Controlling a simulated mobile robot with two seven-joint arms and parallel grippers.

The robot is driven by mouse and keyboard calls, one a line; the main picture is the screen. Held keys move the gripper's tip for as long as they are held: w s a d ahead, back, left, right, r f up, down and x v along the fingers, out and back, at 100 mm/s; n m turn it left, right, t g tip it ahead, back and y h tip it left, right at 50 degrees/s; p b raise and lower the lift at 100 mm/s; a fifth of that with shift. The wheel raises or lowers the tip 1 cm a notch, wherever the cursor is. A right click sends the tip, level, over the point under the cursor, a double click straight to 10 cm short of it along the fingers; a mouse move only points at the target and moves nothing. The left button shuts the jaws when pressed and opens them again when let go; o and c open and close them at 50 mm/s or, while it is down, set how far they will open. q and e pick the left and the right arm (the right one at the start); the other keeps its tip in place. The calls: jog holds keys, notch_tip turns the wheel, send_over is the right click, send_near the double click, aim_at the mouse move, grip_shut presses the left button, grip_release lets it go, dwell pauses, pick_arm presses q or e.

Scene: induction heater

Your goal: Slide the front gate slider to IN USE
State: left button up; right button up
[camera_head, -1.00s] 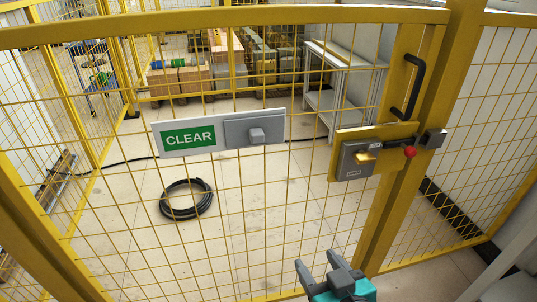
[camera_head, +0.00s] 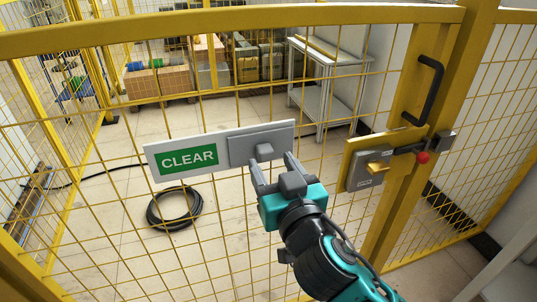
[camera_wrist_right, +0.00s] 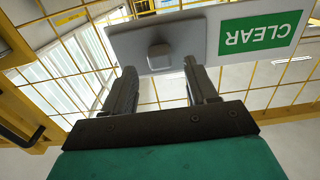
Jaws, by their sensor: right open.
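The front gate slider is a white plate (camera_head: 165,172) on the yellow mesh gate with a grey sliding cover (camera_head: 278,135) at its right end. A green CLEAR sign (camera_head: 188,160) shows at its left. A small grey knob (camera_head: 264,150) stands out from the cover; the knob also shows in the right wrist view (camera_wrist_right: 160,56). My right gripper (camera_head: 271,165) is open just below the knob, its fingers pointing up at it. In the right wrist view the knob lies beyond and between the two fingertips (camera_wrist_right: 158,72), apparently without contact. My left gripper is not in view.
A coiled black hose (camera_head: 174,208) lies on the floor beyond the mesh.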

aim_at(267, 157)
jog(key=shift+x, duration=1.65)
grip_shut()
